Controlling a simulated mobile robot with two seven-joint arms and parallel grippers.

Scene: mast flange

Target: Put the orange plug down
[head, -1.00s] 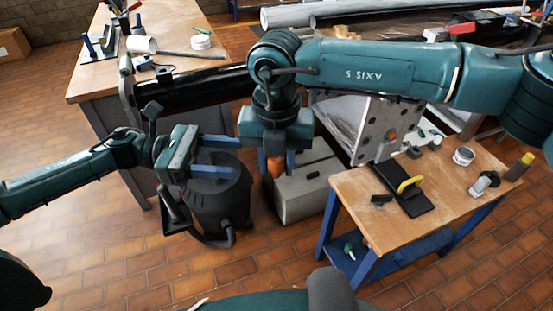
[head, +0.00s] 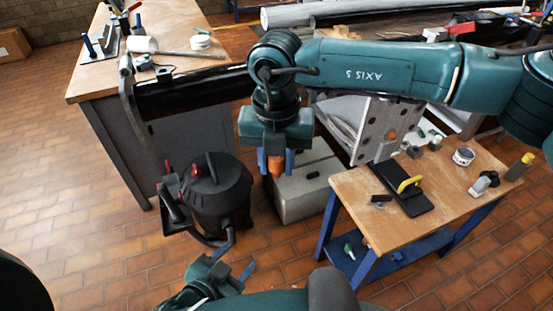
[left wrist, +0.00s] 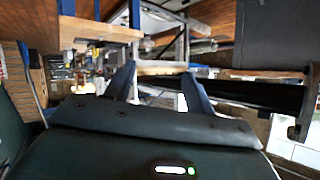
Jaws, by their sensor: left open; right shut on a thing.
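The orange plug (head: 276,168) is held between the blue fingers of my right gripper (head: 276,160), pointing down. In the head view it is in front of the grey case, above the floor area between the vacuum and the small workbench. My left gripper (head: 234,259) is open and empty at the bottom of the head view, below the vacuum. In the left wrist view its two fingers (left wrist: 158,88) stand apart with nothing between them. The small workbench (head: 360,205) has a wooden top at the right.
On the workbench are a black tray (head: 415,204) with a yellow handle, a white tub (head: 463,156) and a bottle (head: 520,166). A vacuum (head: 218,190) and a grey case (head: 305,190) stand on the floor.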

